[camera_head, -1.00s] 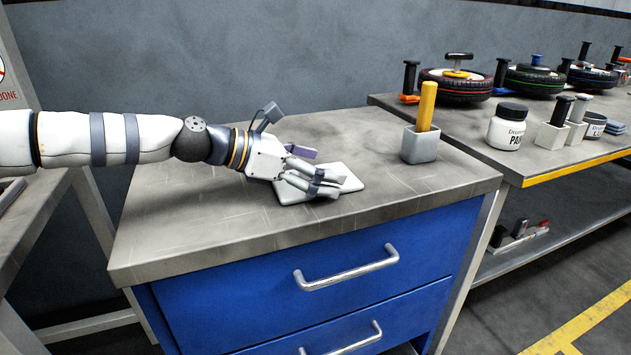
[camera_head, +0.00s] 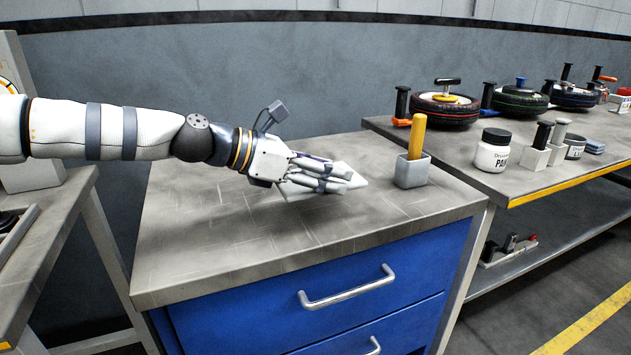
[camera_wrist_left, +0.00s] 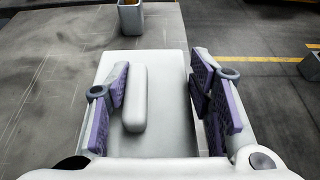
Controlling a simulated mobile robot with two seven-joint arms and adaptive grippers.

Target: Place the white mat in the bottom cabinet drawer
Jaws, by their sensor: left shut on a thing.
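The white mat (camera_head: 358,179) is a thin, flat slab in the grip of my left gripper (camera_head: 335,182), over the metal cabinet top. It looks tilted in the head view; any gap beneath it is hard to judge. In the left wrist view the mat (camera_wrist_left: 168,75) shows between the purple-padded fingers of my left gripper (camera_wrist_left: 163,98), with a raised white bar on it. The blue cabinet has an upper drawer (camera_head: 250,310) and a lower drawer (camera_head: 400,330), both shut. The lower one is cut off by the picture edge. My right gripper is out of view.
A grey cup (camera_head: 412,172) with a yellow stick stands right of the mat on the cabinet top. The bench to the right (camera_head: 540,192) carries tyres, a paint jar (camera_head: 492,152) and small holders. The front of the cabinet top is clear.

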